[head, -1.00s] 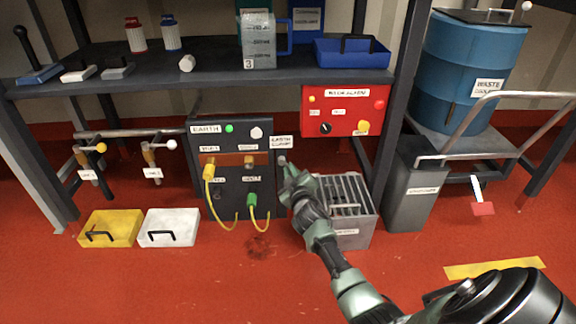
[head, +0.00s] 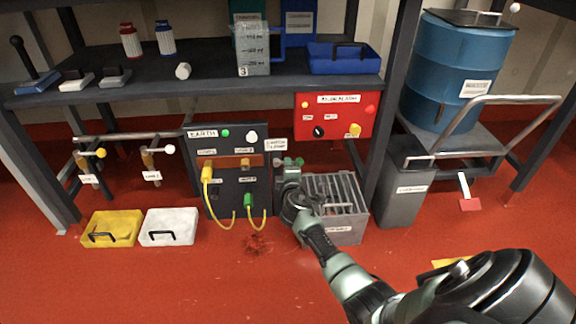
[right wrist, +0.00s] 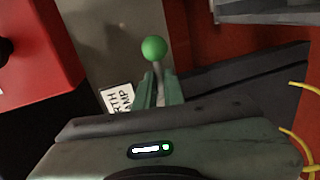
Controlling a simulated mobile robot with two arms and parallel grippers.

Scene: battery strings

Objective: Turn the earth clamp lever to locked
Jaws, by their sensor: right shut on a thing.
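The earth clamp lever has a green ball knob (right wrist: 154,48) on a thin grey shaft, seen in the right wrist view. My right gripper (right wrist: 158,92) is shut on the shaft, just below the knob. In the head view my right gripper (head: 288,163) is at the right edge of the dark earth panel (head: 203,160), under the earth clamp label (head: 275,145). The label also shows in the right wrist view (right wrist: 117,99). The lever's base is hidden by the gripper. I cannot read whether the lever stands at locked. My left gripper is out of view.
Yellow-green cables (head: 223,216) hang on the panel's front, left of my gripper. A grey slatted crate (head: 346,234) stands close by my right arm. A red control box (head: 335,115) hangs above it. A grey bin (head: 403,190) stands further right. The shelf (head: 120,92) overhangs the panel.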

